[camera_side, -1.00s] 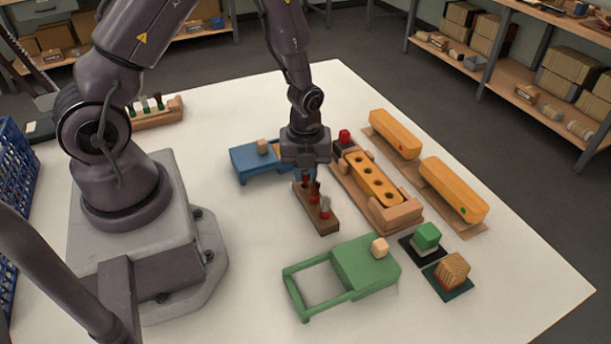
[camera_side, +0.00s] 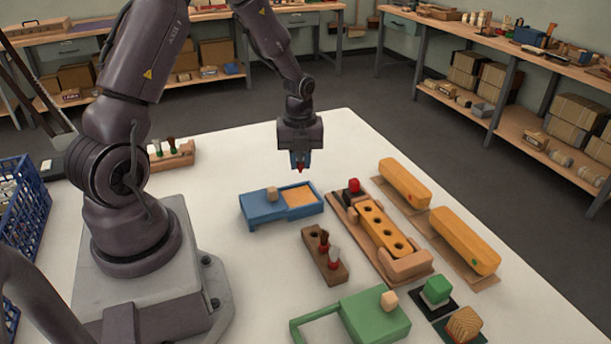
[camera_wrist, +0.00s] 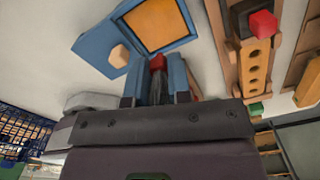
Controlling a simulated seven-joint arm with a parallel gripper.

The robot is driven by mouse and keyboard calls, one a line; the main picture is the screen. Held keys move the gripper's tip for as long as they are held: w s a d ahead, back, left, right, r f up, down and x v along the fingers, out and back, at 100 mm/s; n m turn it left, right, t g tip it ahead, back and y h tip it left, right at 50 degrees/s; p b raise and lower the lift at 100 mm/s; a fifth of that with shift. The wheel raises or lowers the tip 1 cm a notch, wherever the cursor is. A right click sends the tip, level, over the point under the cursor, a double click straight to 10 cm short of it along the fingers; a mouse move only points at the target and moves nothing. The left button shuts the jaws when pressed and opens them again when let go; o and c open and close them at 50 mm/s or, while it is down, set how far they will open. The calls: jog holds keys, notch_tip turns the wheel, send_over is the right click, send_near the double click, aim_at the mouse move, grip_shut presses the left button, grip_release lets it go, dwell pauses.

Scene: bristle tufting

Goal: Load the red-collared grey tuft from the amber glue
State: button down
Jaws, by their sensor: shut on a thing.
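My gripper (camera_side: 300,160) is shut on a tuft with a red collar (camera_side: 300,169), held above the table behind the blue box. In the wrist view, the tuft (camera_wrist: 157,64) shows dark bristles between the blue fingers (camera_wrist: 158,85); their exact shade is hard to tell. The blue glue box (camera_side: 305,211) shows an amber surface (camera_side: 297,196), uncovered, with its knobbed blue lid (camera_side: 258,208) to the left. A yellow bar with several holes (camera_side: 372,219) lies in a wooden fixture (camera_side: 405,266); its holes look empty.
A green box (camera_side: 375,322) with a wooden knob stands at the front. Two orange blocks (camera_side: 404,184) lie on the right. A red block (camera_side: 354,185) stands by the fixture's back end. Green (camera_side: 437,290) and wooden blocks (camera_side: 464,324) sit front right. Another tuft rack (camera_side: 172,157) stands back left.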

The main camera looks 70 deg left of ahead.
aim_at(302, 196)
jog(key=shift+w+f+m, duration=0.1)
jog(key=shift+f+m, duration=0.15)
jog(key=shift+m, duration=0.15)
jog(key=shift+f, duration=2.65)
jog(key=shift+f, duration=0.55)
jog(key=shift+r, duration=0.1)
jog(key=shift+r, duration=3.45)
